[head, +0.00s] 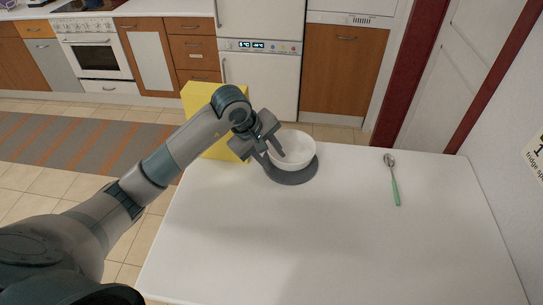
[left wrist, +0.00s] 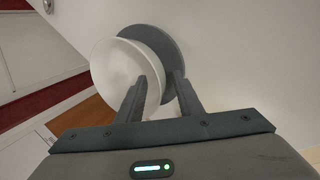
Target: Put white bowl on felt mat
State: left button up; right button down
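The white bowl (head: 299,146) is upright at the far edge of the table, over the round dark grey felt mat (head: 293,178). The bowl seems to rest on the mat's far part; I cannot see its base. My left gripper (head: 272,156) is at the bowl's near left side, one finger inside the rim and one outside. In the left wrist view the fingers (left wrist: 160,76) stand apart astride the wall of the bowl (left wrist: 115,70), with a clear gap. The mat (left wrist: 163,40) shows beside the bowl there. My right gripper is not in view.
A spoon with a green handle (head: 395,190) lies on the white table (head: 330,240) to the right. A yellow box (head: 196,98) stands behind my left forearm, at the table's left far corner. The front and middle of the table are clear. A wall borders the right side.

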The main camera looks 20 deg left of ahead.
pick_arm(q)
jog(key=shift+r, duration=0.15)
jog(key=b+v, duration=0.3)
jog(key=v, duration=0.9)
